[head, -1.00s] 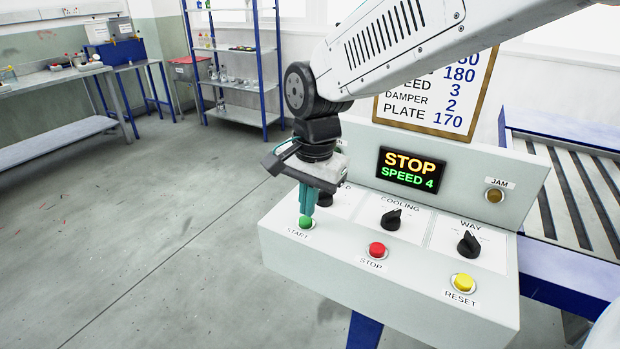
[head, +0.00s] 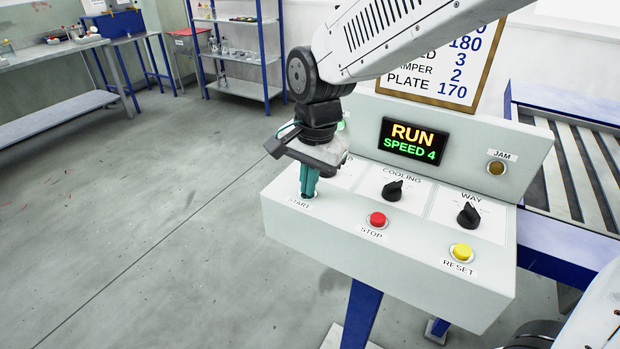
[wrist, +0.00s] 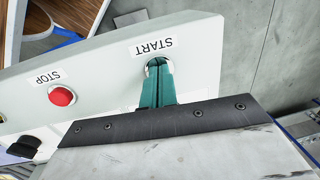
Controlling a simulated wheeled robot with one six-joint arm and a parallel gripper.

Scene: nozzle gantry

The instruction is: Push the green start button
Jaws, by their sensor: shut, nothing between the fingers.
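My gripper (head: 309,194) points down with its teal fingers shut and empty. Its tips are at the start button's place on the panel, above the START label (head: 299,203). The green button itself is hidden behind the fingers in the head view. In the wrist view the fingertips (wrist: 156,66) sit inside the button's round ring, right by the START label, and cover the button. The display (head: 412,141) reads RUN in yellow and SPEED 4 in green.
The red STOP button (head: 377,220) and yellow RESET button (head: 461,250) lie to the right on the panel (head: 400,270). Black COOLING (head: 393,190) and WAY (head: 468,215) knobs stand behind them. The amber JAM lamp (head: 497,168) is at upper right. Open floor lies left.

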